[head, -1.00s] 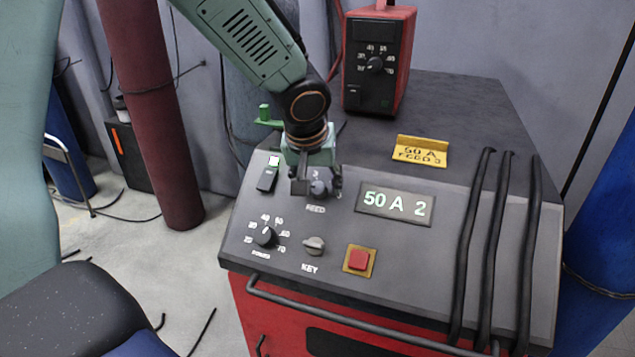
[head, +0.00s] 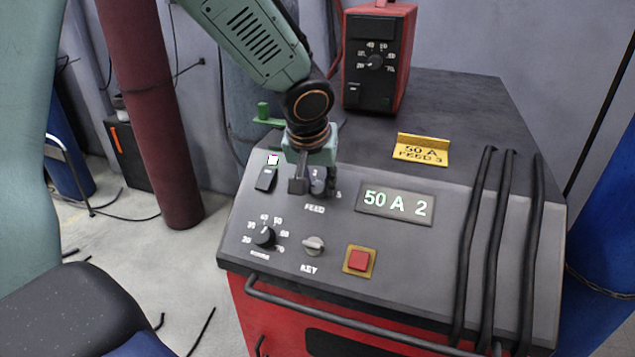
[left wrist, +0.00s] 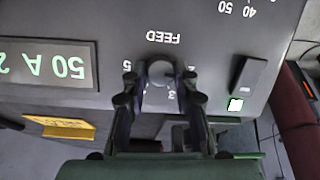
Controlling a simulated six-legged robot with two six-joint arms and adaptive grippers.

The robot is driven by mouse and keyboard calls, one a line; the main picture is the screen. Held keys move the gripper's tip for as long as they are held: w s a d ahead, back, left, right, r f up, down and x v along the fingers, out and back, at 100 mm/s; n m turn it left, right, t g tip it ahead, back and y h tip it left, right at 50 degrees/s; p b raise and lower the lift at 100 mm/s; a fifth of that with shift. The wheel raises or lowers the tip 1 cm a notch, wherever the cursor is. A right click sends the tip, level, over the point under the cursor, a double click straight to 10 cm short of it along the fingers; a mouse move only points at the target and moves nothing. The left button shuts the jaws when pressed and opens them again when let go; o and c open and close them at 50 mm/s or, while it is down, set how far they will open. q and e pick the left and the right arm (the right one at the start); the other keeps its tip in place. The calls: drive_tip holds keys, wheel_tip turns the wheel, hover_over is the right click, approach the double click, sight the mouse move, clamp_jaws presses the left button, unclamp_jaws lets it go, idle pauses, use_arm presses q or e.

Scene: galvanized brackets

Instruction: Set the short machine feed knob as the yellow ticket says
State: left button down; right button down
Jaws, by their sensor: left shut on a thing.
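The grey feed knob (head: 318,181) is on the sloping panel above the label FEED, partly hidden by my left gripper (head: 314,190). In the left wrist view the knob (left wrist: 160,69) sits between the two fingers of my left gripper (left wrist: 160,82), which is shut on it. Numbers 2 and 3 show beside it there; the pointer's setting is unclear. The yellow ticket (head: 421,149) reads 50 A, FEED 3. The display (head: 395,204) reads 50 A 2. My right gripper is in neither view.
Below the feed knob are a black power knob (head: 264,237), a key switch (head: 313,245) and a red button (head: 359,260). A black rocker switch (head: 266,179) is left of the gripper. A red box with a dial (head: 376,60) stands behind. Black cables (head: 503,230) cross the right side.

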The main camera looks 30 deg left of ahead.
use_arm(q)
drive_tip(key=m+b, duration=0.1)
drive_tip(key=m, duration=0.1)
drive_tip(key=m+y+b, duration=0.1)
drive_tip(key=m+b, duration=0.1)
drive_tip(key=m, duration=0.1)
drive_tip(key=shift+d+f+y, duration=0.1)
drive_tip(key=shift+d+y, duration=0.05)
drive_tip(key=shift+y, duration=0.15)
drive_tip(key=m+y+b, duration=0.1)
drive_tip(key=m+b, duration=0.1)
drive_tip(key=m, duration=0.3)
drive_tip(key=shift+s+d+t+b, duration=0.1)
drive_tip(key=shift+t+b, duration=0.25)
drive_tip(key=shift+t, duration=0.05)
drive_tip(key=c, duration=1.5)
unclamp_jaws()
drive_tip(key=o, duration=0.5)
drive_tip(key=shift+s, duration=0.2)
drive_tip(key=shift+c, duration=0.2)
drive_tip(key=shift+w, duration=0.1)
drive_tip(key=shift+w, duration=0.1)
